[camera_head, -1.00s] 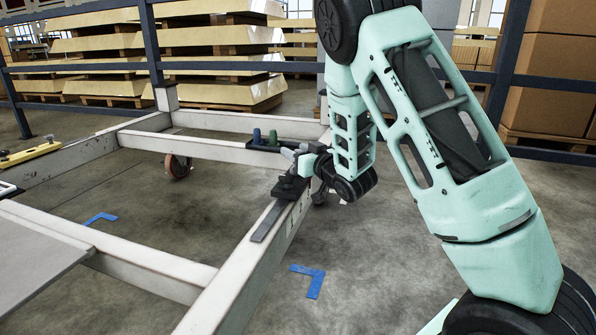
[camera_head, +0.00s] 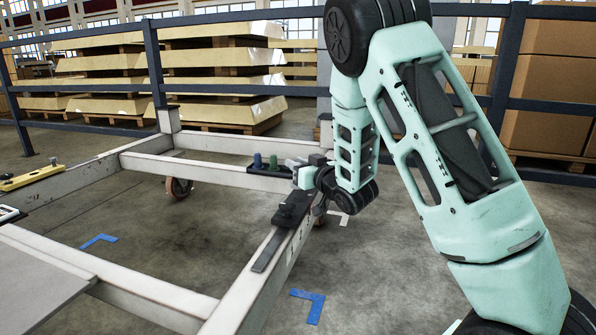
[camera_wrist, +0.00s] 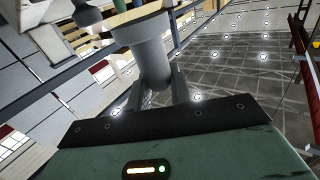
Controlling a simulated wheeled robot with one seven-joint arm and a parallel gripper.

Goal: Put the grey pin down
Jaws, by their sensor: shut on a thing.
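The grey pin (camera_wrist: 150,60) shows in the wrist view as a thick grey cylinder between the two fingers of my gripper (camera_wrist: 160,88). Its upper part lies in front of a tan-edged surface (camera_wrist: 135,18). In the head view my gripper (camera_head: 305,173) is at the right end of a small dark shelf (camera_head: 262,173), shut on the pin, which is small and mostly hidden there. A green pin (camera_head: 273,162) and a darker, bluish pin (camera_head: 257,160) stand on that shelf, left of my gripper. I cannot tell whether the grey pin touches anything below.
A black block (camera_head: 292,208) with a flat grey strip (camera_head: 266,250) sits on the trolley's pale frame rail, just below my gripper. A yellow bar (camera_head: 30,178) lies at the far left of the frame. Blue corner marks (camera_head: 310,305) are on the floor. A dark fence stands behind.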

